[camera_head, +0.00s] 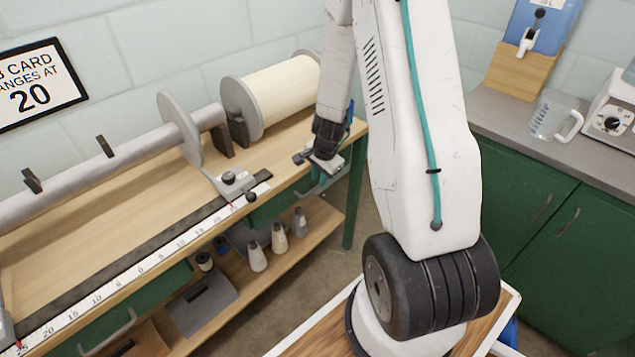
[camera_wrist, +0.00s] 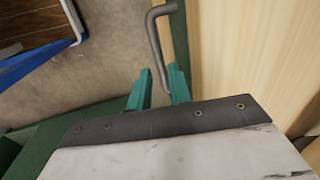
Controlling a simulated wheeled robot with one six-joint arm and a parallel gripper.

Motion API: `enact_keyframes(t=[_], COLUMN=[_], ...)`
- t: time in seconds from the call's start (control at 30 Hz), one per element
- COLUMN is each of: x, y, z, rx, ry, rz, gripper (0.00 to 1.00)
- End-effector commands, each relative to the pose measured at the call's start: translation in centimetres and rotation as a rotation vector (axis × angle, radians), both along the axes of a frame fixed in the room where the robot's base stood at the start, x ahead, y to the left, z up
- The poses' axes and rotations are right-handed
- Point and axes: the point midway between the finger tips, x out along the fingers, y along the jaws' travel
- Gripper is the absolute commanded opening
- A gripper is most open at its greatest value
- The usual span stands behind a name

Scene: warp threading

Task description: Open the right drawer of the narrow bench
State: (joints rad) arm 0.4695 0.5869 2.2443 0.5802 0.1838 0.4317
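The narrow bench (camera_head: 110,230) has a long wooden top with green drawer fronts under its front edge. The green front of the right drawer (camera_head: 268,209) shows partly beneath the edge, and looks flush with the bench. My gripper (camera_head: 318,186) is at the right end of that front edge and hides part of the drawer. In the wrist view, my gripper's teal fingers (camera_wrist: 160,80) are apart. The grey bar handle (camera_wrist: 155,42) reaches down between them, close to the right finger. I cannot tell whether it touches. The left drawer's handle (camera_head: 110,333) is at the lower left.
A white ruler (camera_head: 150,262), a roller and a spool (camera_head: 275,92) lie along the bench top. Green cabinets (camera_head: 560,225) with a grey counter stand at right.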

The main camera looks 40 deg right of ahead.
Motion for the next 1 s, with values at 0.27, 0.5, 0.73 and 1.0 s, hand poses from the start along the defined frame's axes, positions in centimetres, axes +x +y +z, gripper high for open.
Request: enact_keyframes(t=[0.27,0.5,0.73,1.0], x=[0.5,0.5,0.5,0.5], y=[0.1,0.0,0.0,0.0], z=[-2.6,-2.9,-2.9,-2.9], rx=[0.001,0.000,0.000,0.000], ry=[0.001,0.000,0.000,0.001], rz=[0.000,0.001,0.001,0.001], gripper=[0.20,0.20,0.00,0.00])
